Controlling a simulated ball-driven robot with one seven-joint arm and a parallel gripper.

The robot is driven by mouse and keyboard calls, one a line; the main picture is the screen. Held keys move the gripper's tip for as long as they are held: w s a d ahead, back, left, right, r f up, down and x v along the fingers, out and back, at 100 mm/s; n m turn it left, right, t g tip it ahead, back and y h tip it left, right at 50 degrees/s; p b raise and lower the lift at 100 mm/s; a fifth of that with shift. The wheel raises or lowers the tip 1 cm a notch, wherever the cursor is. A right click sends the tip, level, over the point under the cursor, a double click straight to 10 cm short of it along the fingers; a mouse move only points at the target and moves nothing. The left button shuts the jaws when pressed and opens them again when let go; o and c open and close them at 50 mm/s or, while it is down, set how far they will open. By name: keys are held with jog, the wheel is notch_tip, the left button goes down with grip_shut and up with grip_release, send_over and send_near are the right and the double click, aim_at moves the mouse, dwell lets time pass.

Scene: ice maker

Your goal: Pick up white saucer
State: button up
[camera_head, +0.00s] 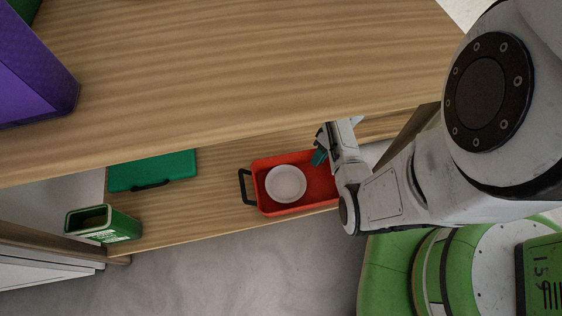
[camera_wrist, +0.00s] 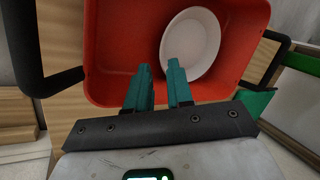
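The white saucer (camera_head: 286,183) lies inside a red tray (camera_head: 270,208) on the lower wooden shelf. In the wrist view the saucer (camera_wrist: 190,44) is in the upper middle, inside the red tray (camera_wrist: 115,45). My gripper (camera_wrist: 161,68) is open, with two teal fingers set apart and nothing visible between them. The right fingertip overlaps the saucer's lower left rim in the wrist view; I cannot tell whether they touch. In the head view my gripper (camera_head: 318,157) is at the tray's upper right side, right of the saucer, partly hidden by my arm.
A wooden tabletop (camera_head: 230,70) overhangs the lower shelf (camera_head: 205,205). The tray has a black handle (camera_head: 245,187) at its left. A green lidded box (camera_head: 153,171) and a green tin (camera_head: 103,223) are farther left. A purple box (camera_head: 35,70) stands on the tabletop.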

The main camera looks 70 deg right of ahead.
jog(key=t, duration=0.1)
jog(key=m+b, duration=0.1)
jog(key=b, duration=0.5)
send_near(286, 184)
jog(key=f, duration=0.1)
jog(key=s+f, duration=0.1)
jog(key=f, duration=0.1)
jog(key=s+f, duration=0.1)
jog(key=f, duration=0.1)
jog(key=shift+s+d+f, duration=0.2)
jog(key=shift+s+d, duration=0.05)
grip_shut()
